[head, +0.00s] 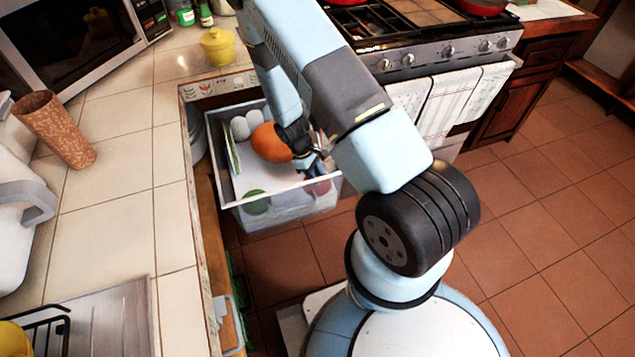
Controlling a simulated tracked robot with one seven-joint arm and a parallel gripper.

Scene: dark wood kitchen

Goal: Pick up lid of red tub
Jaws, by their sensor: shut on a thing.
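My gripper (316,163) is down inside an open white-rimmed drawer (245,199) with clear walls, at its right end. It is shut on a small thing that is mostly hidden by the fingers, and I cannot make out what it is. A reddish patch (320,187) shows just below the gripper, low in the drawer; it may be the red tub, but I cannot tell. No separate lid can be made out. A round orange thing (270,142) lies just left of my gripper.
White balls (240,128) and a green round thing (257,201) are also in the drawer. On the tiled counter stand a yellow pot (217,47) and a brown cup (55,128). The stove (440,53) with hanging towels (447,100) is at the right. The floor at right is clear.

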